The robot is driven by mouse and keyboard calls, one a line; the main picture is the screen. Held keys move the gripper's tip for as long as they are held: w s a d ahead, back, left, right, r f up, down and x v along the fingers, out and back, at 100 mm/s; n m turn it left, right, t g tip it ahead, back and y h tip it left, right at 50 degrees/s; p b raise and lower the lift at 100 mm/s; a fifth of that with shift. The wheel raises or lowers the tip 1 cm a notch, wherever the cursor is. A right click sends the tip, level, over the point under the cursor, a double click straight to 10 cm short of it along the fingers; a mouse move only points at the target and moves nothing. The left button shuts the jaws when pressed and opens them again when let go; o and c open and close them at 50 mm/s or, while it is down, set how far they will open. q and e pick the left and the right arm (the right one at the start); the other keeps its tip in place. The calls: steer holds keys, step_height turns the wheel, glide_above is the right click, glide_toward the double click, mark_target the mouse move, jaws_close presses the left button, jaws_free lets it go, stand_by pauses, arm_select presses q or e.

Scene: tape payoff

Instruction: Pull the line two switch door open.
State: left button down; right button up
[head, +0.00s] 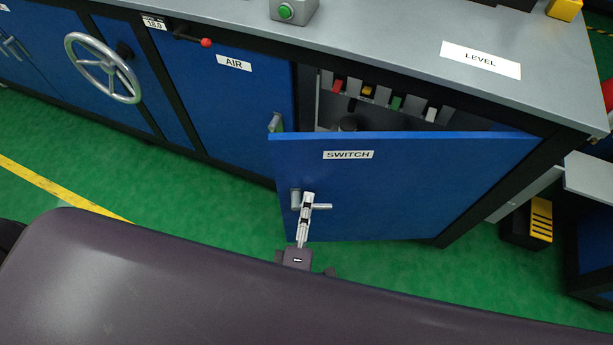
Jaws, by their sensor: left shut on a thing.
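The blue switch door (400,175), labelled SWITCH, stands partly open, its free left edge swung out from the cabinet front. Its right edge stays at the cabinet. A gap above the door shows part of the inside. A grey metal handle (322,206) sits near the door's lower left corner. My left gripper (306,202) comes up from below and is shut on this handle; its fingers partly hide it. My right gripper is not in view.
Inside the cabinet are coloured switches (367,91). A grey worktop (390,50) with a LEVEL label runs above. The AIR door (235,100) and a handwheel (103,68) are to the left. Green floor (190,190) is clear left of the door. A yellow-and-black object (540,220) stands right.

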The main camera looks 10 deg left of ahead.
arm_select(q)
steer(key=shift+s+d+f, duration=0.1)
steer(key=shift+s+d, duration=0.15)
steer(key=shift+s, duration=0.35)
steer(key=shift+s+d, duration=0.25)
steer(key=shift+s, duration=0.3)
steer(key=c, duration=2)
jaws_free()
steer(key=shift+o, duration=0.2)
steer(key=s, duration=0.7)
steer(key=shift+s+d, duration=0.2)
steer(key=shift+d, duration=0.05)
steer(key=shift+c, duration=0.6)
